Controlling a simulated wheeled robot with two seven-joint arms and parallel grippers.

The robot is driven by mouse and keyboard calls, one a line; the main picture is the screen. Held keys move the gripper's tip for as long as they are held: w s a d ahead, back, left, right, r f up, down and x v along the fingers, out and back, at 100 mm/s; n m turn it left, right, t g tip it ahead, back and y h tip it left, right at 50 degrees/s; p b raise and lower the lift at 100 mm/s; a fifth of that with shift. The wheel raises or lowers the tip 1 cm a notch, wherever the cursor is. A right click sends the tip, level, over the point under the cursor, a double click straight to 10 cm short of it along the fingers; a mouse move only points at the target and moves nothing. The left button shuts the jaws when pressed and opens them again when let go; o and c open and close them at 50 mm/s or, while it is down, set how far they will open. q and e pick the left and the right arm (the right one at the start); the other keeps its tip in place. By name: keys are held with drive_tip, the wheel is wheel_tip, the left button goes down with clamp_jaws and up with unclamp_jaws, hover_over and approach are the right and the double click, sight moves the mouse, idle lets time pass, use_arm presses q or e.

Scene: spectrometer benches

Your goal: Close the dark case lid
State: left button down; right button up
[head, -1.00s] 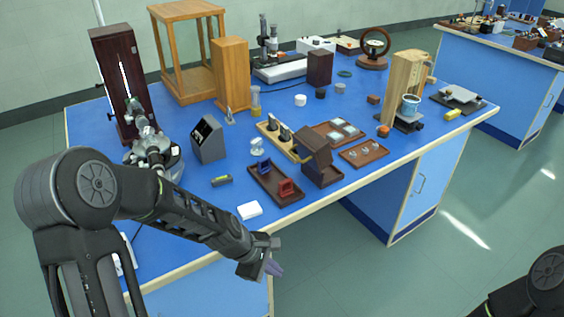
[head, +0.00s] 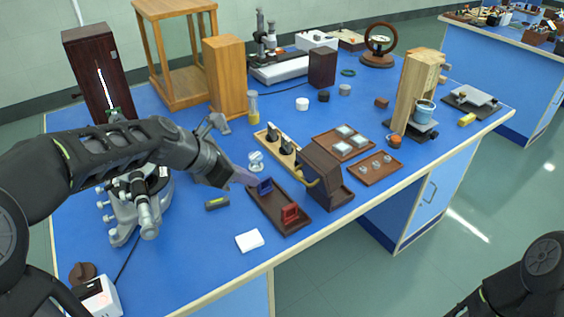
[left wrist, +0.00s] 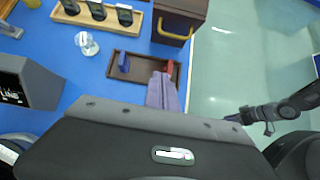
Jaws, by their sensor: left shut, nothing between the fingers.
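The dark case (head: 338,196) is a brown box near the bench's front edge, with a brass handle (head: 312,183) on its side. Its lid (head: 321,164) looks raised and tilted. In the left wrist view the case (left wrist: 178,22) is at the top, with its handle below it. My left gripper (head: 246,179) is shut and empty, left of the case and over the brown tray with the blue and red holders. Its fingers also show in the left wrist view (left wrist: 162,92). My right gripper (left wrist: 240,117) shows small in that view, its jaws unclear.
The brown tray (head: 266,213) with a blue and a red holder lies left of the case. A wooden rack (head: 289,156) stands behind, and a tray of small parts (head: 367,177) lies right. A white block (head: 249,241) lies near the front edge.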

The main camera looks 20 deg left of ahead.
sight(315, 174)
use_arm(q)
drive_tip(key=w+d+f+p, duration=0.1)
drive_tip(key=w+d+f, duration=0.4)
drive_tip(key=w, duration=0.3)
drive_tip(key=shift+d+p, duration=0.4)
drive_tip(key=shift+d, duration=0.4)
idle(0.3)
